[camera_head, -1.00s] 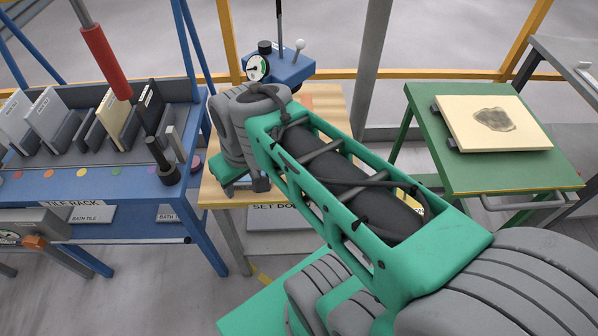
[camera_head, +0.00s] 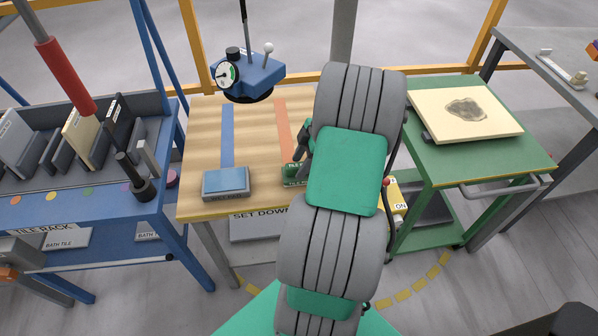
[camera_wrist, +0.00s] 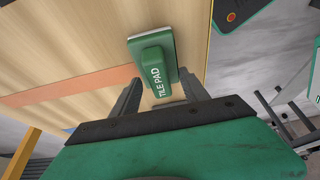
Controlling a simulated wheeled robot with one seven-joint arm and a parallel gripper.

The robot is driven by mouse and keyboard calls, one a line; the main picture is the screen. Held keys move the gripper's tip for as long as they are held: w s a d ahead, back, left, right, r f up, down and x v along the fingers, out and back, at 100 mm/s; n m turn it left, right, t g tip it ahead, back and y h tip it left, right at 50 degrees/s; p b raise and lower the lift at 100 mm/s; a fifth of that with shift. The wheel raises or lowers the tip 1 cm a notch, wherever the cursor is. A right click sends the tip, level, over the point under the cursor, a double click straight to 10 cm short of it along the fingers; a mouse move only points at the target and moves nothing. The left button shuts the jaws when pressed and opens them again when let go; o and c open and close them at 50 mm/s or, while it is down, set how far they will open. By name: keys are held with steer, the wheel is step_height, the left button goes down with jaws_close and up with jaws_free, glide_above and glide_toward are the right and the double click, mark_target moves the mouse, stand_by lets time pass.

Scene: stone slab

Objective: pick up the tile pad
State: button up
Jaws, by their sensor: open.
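The tile pad is a green block with white "TILE PAD" lettering. In the wrist view the tile pad (camera_wrist: 153,66) lies on the wooden table top, just ahead of my gripper (camera_wrist: 162,88). The dark fingers are apart, one on each side of the pad's near end, with nothing held. Whether they touch it cannot be told. In the head view the tile pad (camera_head: 293,174) sits near the table's front edge, by an orange stripe, partly hidden by my arm. My gripper there is mostly hidden behind my arm.
A blue pad (camera_head: 226,183) lies left on the wooden table (camera_head: 200,135). A blue suction lifter with a gauge (camera_head: 250,72) hangs above the table's back. The blue tile rack (camera_head: 85,195) stands left. A green cart (camera_head: 480,155) with a stained slab (camera_head: 464,112) stands right.

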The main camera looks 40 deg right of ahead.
steer(key=shift+w+a+f, duration=0.15)
steer(key=shift+f, duration=0.4)
steer(key=shift+c, duration=0.3)
jaws_close()
